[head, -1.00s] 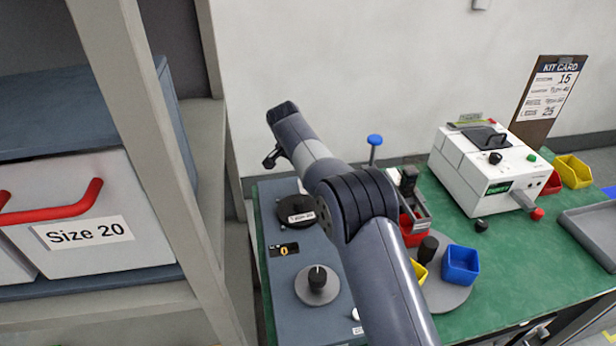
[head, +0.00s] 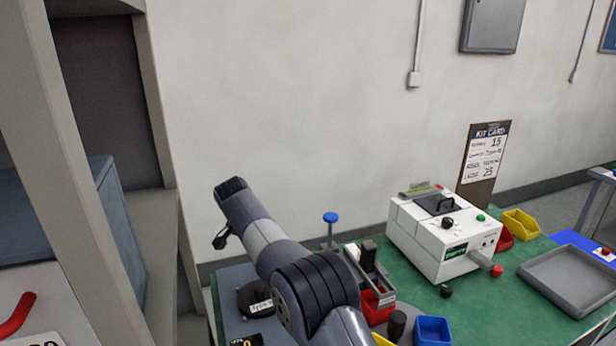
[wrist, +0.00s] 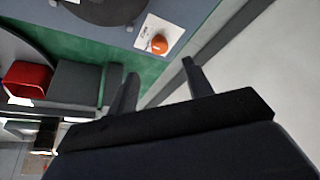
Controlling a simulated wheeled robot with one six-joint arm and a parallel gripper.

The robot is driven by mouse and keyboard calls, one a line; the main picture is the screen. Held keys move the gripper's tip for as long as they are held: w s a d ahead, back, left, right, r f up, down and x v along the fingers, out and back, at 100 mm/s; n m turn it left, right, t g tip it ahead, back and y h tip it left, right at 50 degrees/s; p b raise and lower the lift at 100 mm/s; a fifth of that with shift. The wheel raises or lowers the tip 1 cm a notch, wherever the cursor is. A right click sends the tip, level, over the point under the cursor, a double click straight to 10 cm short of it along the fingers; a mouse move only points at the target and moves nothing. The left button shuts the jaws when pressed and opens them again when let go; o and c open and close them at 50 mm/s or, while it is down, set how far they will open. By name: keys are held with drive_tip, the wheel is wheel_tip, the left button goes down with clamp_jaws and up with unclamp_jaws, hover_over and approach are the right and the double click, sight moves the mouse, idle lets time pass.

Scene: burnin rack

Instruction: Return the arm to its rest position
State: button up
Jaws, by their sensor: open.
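My gripper (wrist: 158,88) shows in the wrist view with its two dark fingers spread apart and nothing between them. It hangs over the edge of the green bench (wrist: 150,72), with pale floor or wall to the right. In the head view my arm rises from the bottom middle toward the upper left, above the left end of the green bench (head: 408,292).
A shelf with a blue-grey box (head: 125,235) stands close on the left. On the bench are a white tester (head: 430,240), a grey tray (head: 570,275), a blue bin (head: 433,330) and a blue-topped post (head: 330,218). An orange button (wrist: 159,44) shows near the fingers.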

drive_tip(key=p+x, duration=0.1)
drive_tip(key=x, duration=0.8)
drive_tip(key=shift+s, duration=0.1)
drive_tip(key=shift+r, duration=0.1)
